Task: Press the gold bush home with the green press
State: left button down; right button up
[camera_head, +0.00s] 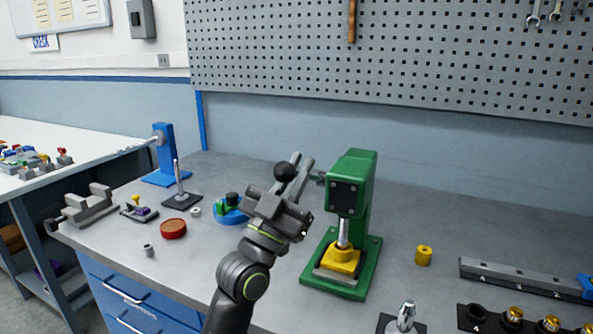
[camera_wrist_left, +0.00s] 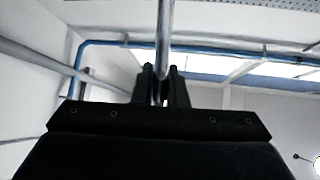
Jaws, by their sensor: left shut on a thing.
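The green press (camera_head: 362,205) stands on the bench, its silver ram (camera_head: 343,232) down at a yellow block (camera_head: 340,260) on its base. I cannot make out a separate gold bush under the ram. My left gripper (camera_head: 299,163) is at the press's left side, beside the black ball knob (camera_head: 285,172) of its lever. In the left wrist view the bright lever rod (camera_wrist_left: 164,40) runs between the fingertips (camera_wrist_left: 160,80), which are shut on it. The rod's join to the press is partly hidden. My right gripper is out of view.
A yellow cylinder (camera_head: 424,256) stands right of the press. A blue fixture (camera_head: 230,214), a red disc (camera_head: 173,229) and a grey vise (camera_head: 88,207) are at the left.

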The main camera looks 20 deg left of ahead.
pick_arm(q)
jog(key=shift+w+f, duration=0.15)
jog(key=shift+f, duration=0.2)
jog(key=c, duration=1.6)
grip_release()
jog(key=shift+d, duration=0.1)
jog(key=shift+o, duration=0.7)
jog(key=shift+d+r, duration=0.1)
jog(key=shift+r, duration=0.1)
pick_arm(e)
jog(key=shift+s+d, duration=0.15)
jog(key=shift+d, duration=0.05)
pick_arm(q)
jog(key=b+v, duration=0.7)
jog(key=v, duration=1)
jog(key=shift+s+f, duration=0.15)
jog(key=shift+s, duration=0.15)
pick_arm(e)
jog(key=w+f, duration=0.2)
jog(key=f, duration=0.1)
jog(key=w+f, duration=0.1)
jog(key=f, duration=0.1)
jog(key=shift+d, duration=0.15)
